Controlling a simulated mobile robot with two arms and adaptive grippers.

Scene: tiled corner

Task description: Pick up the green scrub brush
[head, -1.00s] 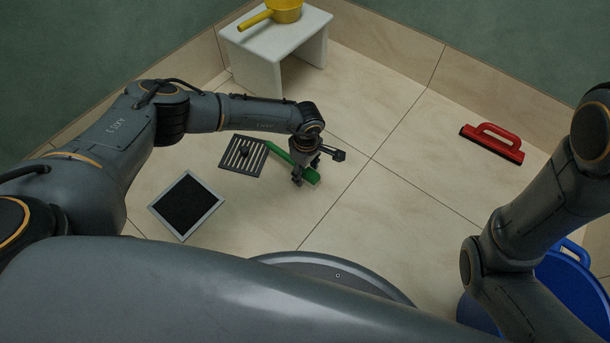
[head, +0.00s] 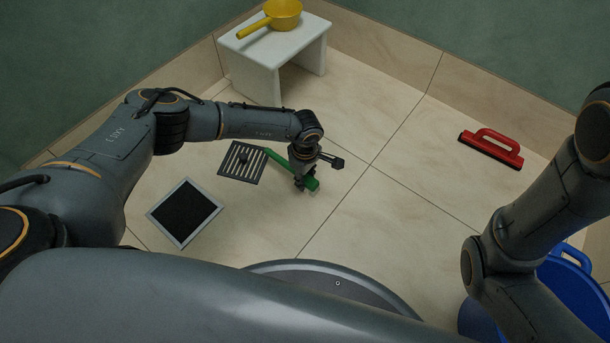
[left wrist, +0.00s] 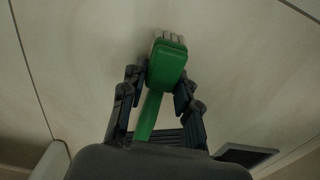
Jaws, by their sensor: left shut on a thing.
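The green scrub brush (head: 311,184) is in the left gripper, with its handle pointing up and left toward the floor grate in the head view. My left gripper (head: 303,180) is shut on it. In the left wrist view the brush (left wrist: 167,64) lies between the two fingers of the gripper (left wrist: 163,92), its pale bristles at the far end and its handle running back toward the wrist. Whether the brush touches the floor is hard to tell. My right gripper is out of view; only part of that arm shows.
A dark floor grate (head: 243,163) and a grey-framed black square (head: 185,212) lie left of the gripper. A white stool (head: 276,54) with a yellow dipper (head: 284,15) stands behind. A red-handled squeegee-like tool (head: 491,147) is at right, a blue bucket (head: 566,285) below it. Tiles between are clear.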

